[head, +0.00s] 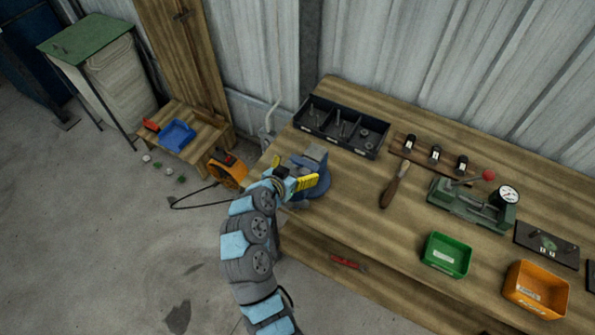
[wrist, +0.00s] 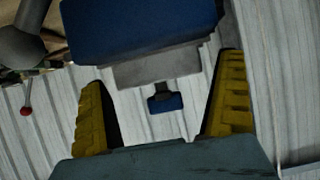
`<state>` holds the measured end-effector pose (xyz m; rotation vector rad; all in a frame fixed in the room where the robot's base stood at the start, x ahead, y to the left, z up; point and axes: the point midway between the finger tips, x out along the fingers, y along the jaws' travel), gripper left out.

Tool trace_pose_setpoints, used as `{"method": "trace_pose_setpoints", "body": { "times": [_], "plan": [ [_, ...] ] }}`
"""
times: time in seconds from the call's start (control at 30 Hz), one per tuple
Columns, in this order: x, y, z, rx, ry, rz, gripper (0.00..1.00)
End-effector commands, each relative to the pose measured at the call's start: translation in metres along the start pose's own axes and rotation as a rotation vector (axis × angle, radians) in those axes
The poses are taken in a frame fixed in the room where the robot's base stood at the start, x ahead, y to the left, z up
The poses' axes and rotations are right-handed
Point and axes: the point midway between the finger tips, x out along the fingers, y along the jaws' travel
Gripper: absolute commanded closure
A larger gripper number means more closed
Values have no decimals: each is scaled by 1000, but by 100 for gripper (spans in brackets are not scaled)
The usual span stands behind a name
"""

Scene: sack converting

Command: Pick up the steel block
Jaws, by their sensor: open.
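A blue bench vise (head: 318,190) stands at the left front corner of the workbench, partly hidden by my gripper (head: 298,178). A grey metal piece (head: 316,153) shows at its top. In the wrist view, the blue vise body (wrist: 140,25) fills the top, with a grey block-like piece (wrist: 155,68) along its edge. I cannot tell whether this piece is the steel block or a vise jaw. My yellow fingers are spread apart, with the grey piece beyond and between their tips. Nothing is held between them. A small blue-ended part (wrist: 165,103) shows between the fingers.
The workbench (head: 345,215) also bears a black divided tray (head: 375,150), a wooden-handled tool (head: 394,185), a green press with a dial (head: 470,205), a green bin (head: 446,255) and an orange bin (head: 536,288). A low wooden stool with a blue bin (head: 177,134) stands left.

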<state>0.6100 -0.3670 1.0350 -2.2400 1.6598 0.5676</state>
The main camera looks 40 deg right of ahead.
Motion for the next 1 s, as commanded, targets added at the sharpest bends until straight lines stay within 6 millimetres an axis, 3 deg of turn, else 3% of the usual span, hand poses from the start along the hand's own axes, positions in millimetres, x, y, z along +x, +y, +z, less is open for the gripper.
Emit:
{"method": "trace_pose_setpoints", "body": {
  "times": [0.13, 0.4, 0.43, 0.6, 0.63, 1.0],
  "plan": [
    [11, 1, 2, -2, -4, 4, 0],
    [13, 1, 2, -2, -3, 2, 0],
    [13, 1, 2, -2, -3, 2, 3],
    [12, 1, 2, -1, -2, 2, 52],
    [12, 1, 2, -1, -2, 2, 58],
    [12, 1, 0, -1, 0, 2, 58]
  ]
}}
